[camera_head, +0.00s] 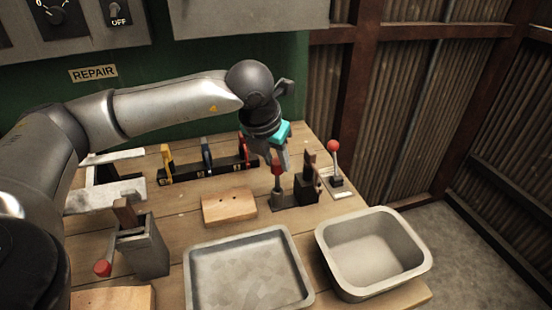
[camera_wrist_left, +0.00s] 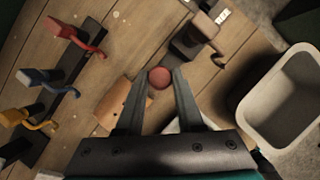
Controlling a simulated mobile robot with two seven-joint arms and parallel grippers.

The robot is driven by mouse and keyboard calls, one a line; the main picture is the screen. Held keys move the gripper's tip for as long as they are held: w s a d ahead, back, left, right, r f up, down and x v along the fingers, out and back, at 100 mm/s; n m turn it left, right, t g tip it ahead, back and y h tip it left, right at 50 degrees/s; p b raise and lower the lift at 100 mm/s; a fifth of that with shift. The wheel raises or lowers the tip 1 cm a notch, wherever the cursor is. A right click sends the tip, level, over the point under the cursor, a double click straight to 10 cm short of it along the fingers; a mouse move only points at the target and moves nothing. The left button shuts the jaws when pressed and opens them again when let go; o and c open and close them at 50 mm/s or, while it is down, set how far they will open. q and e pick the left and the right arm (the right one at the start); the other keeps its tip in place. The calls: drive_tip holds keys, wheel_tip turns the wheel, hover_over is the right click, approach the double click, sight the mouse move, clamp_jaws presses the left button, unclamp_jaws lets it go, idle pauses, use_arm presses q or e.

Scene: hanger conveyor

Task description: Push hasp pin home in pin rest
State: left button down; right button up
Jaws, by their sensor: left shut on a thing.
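My left gripper (camera_head: 280,160) reaches down over the back right of the wooden table, its fingers pointing down. It is shut on the red-topped hasp pin (camera_head: 277,168). In the left wrist view the pin's round red head (camera_wrist_left: 160,77) sits between the fingertips (camera_wrist_left: 159,80). Below the head, the shaft goes down to a small grey holder, which looks like the pin rest (camera_head: 278,201); how deep the pin sits I cannot tell. A dark hasp-like fixture (camera_head: 307,187) stands just right of it. My right gripper is not in view.
A red-ball lever (camera_head: 334,148) stands right of the fixture. A wooden block (camera_head: 229,206) lies to the left, with a rack of coloured hooks (camera_head: 207,168) behind. A shallow tray (camera_head: 192,280) and a deep grey bin (camera_head: 325,270) occupy the front. A vise-like block (camera_head: 148,250) stands front left.

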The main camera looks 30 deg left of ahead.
sight(274, 173)
use_arm(q)
drive_tip(key=shift+f+b, duration=2.35)
drive_tip(key=shift+f, duration=0.15)
idle(1.3)
drive_tip(key=c, duration=0.8)
unclamp_jaws()
drive_tip(key=o, duration=0.6)
drive_tip(key=p+v, duration=0.2)
drive_tip(key=v, duration=1.3)
drive_tip(key=shift+r, duration=0.2)
